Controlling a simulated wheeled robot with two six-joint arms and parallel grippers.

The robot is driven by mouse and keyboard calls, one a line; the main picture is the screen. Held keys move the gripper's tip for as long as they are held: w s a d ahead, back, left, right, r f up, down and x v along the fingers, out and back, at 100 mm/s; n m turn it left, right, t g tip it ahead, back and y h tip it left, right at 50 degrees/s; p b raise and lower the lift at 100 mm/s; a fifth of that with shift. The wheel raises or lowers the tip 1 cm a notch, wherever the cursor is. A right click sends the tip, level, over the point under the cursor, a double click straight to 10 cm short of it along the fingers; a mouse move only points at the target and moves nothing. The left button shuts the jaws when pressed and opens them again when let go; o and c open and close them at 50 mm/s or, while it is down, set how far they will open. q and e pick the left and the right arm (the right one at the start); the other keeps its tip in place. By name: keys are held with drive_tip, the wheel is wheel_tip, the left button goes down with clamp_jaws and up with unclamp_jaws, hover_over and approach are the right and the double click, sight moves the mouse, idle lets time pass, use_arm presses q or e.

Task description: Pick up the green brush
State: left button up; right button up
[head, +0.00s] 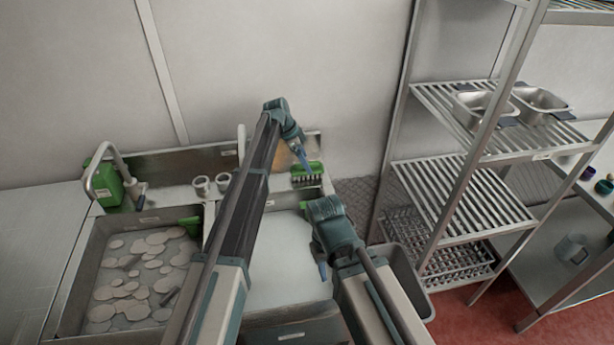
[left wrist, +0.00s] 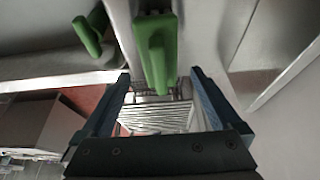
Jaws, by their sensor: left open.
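The green brush (head: 308,169), with dark bristles, rests on the steel ledge behind the sink counter. In the left wrist view, a green handle (left wrist: 156,55), seemingly the brush's, is ahead of the open fingers, toward the top between them; its bristles are not clear there. My left gripper (head: 304,160) is just above and beside the brush in the head view. It is open with nothing between its fingers (left wrist: 163,100). My right gripper (head: 322,270) hangs lower, over the counter's right side; its finger opening cannot be made out.
Left is a sink (head: 75,275) with plates in water, and a green jug (head: 106,186) beside the tap. White cups (head: 201,185) stand on the ledge. Another green item (left wrist: 90,32) shows in the left wrist view. A metal rack (head: 455,200) stands right.

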use_arm(q)
drive_tip(key=shift+b+x, duration=0.65)
drive_tip(key=shift+x, duration=0.6)
drive_tip(key=shift+a, duration=0.1)
use_arm(e)
wheel_tip(320, 180, down, 2)
drive_tip(key=shift+f, duration=0.1)
use_arm(q)
drive_tip(key=shift+r, duration=0.1)
drive_tip(key=shift+f, duration=0.3)
use_arm(e)
drive_tip(key=shift+f, duration=0.25)
use_arm(q)
drive_tip(key=c, duration=1.5)
drive_tip(key=shift+r, duration=0.15)
use_arm(e)
drive_tip(key=shift+r, duration=0.15)
